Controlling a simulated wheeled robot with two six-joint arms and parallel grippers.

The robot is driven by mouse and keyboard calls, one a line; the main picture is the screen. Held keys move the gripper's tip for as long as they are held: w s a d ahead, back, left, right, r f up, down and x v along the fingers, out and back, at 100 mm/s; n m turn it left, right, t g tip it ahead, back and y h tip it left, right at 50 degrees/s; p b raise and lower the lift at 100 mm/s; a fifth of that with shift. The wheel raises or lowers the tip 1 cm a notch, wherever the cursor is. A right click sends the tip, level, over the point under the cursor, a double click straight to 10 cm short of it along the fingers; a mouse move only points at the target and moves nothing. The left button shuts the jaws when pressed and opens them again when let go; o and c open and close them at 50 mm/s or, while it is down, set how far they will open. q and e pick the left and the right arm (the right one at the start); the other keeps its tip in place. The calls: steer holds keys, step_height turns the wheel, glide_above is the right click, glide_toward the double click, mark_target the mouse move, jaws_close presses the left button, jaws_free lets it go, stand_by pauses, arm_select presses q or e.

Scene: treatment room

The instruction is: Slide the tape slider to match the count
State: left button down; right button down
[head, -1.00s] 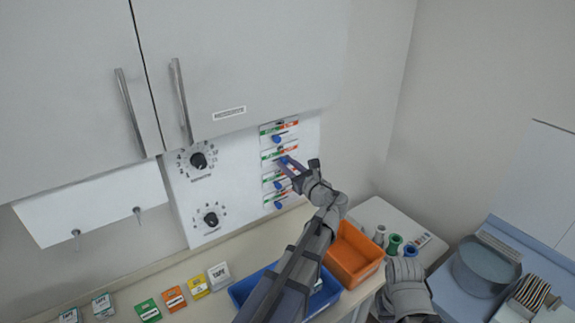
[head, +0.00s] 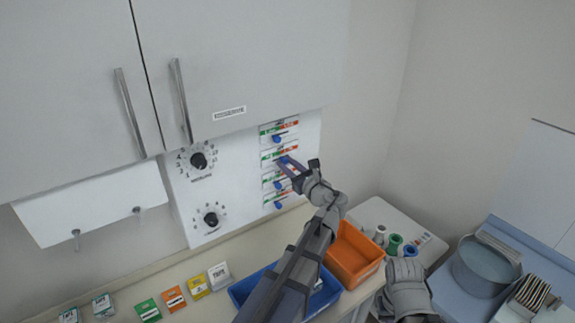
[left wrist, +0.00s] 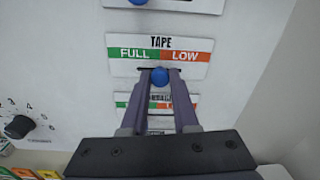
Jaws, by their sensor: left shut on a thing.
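The tape slider's label plate (left wrist: 128,43) reads TAPE, with a green FULL half on the left and a red LOW half on the right. Its blue knob (left wrist: 159,76) sits near the middle, about below where green meets red. My left gripper (head: 286,162) is shut on this knob, one finger on each side; its fingers (left wrist: 160,82) also show in the left wrist view. The slider is second from the top in the column on the white panel. A white box marked TAPE (head: 219,276) stands on the counter.
Other blue-knobbed sliders (head: 277,139) sit above and below. Two black dials (head: 199,160) are on the panel's left. Several small boxes (head: 173,298) line the counter, beside a blue bin (head: 239,292) and an orange bin (head: 352,256). Cabinet doors (head: 240,60) overhang above.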

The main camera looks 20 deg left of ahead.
arm_select(q)
steer(key=shift+w, duration=0.15)
steer(key=shift+w+d, duration=0.35)
steer(key=shift+w, duration=0.2)
steer(key=shift+w+d, duration=0.35)
steer(key=shift+w, duration=0.2)
steer(key=c, duration=1.1)
jaws_free()
steer(key=o, duration=0.4)
steer(key=shift+w+d, duration=0.1)
steer(key=shift+w, duration=0.05)
steer(key=v, duration=0.8)
